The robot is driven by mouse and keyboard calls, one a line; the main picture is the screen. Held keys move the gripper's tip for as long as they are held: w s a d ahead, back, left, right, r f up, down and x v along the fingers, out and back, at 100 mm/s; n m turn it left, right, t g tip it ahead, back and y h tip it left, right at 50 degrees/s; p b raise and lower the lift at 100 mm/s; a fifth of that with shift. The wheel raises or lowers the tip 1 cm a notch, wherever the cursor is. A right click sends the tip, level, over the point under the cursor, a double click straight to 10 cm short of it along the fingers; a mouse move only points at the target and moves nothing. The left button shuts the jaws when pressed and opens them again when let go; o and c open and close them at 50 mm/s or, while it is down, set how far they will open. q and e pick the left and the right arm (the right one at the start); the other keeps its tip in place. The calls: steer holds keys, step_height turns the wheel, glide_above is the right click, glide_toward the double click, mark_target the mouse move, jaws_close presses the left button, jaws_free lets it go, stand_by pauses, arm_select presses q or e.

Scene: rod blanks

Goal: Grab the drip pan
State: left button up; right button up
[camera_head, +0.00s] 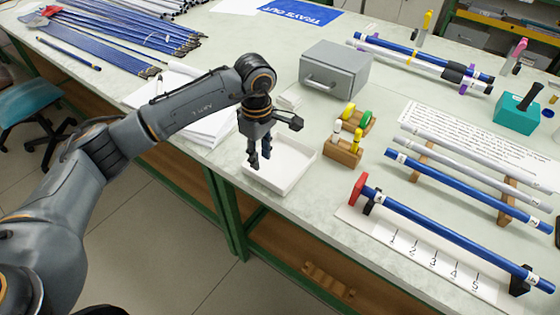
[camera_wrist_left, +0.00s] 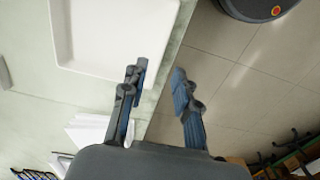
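The drip pan is a shallow white tray (camera_head: 300,165) at the front edge of the bench. In the left wrist view, the drip pan (camera_wrist_left: 112,32) fills the upper left. My left gripper (camera_head: 260,164) points down at the pan's left front side. In the left wrist view, the fingers of my left gripper (camera_wrist_left: 158,74) are apart with nothing between them. One finger overlaps the pan's rim in the picture, and the other is over the floor beyond the bench edge. I cannot tell whether a finger touches the pan. My right gripper is not in view.
Behind the pan stands a grey metal box (camera_head: 335,72). A wooden block with yellow-handled pieces (camera_head: 343,150) is close to the pan's right. White papers (camera_head: 205,122) lie to its left. A blue rod with a red end (camera_head: 440,228) rests on supports at the right.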

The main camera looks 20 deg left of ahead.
mark_target(261, 177)
arm_select(q)
step_height(261, 177, down, 2)
steer(key=f, duration=0.1)
steer(key=f+p, duration=0.1)
steer(key=f, duration=0.2)
steer(key=shift+s+f+p, duration=0.25)
steer(key=shift+f+p, duration=0.1)
steer(key=shift+p, duration=0.05)
steer(key=shift+f, duration=0.4)
steer(key=shift+w, duration=0.1)
steer(key=shift+c, duration=0.2)
jaws_close()
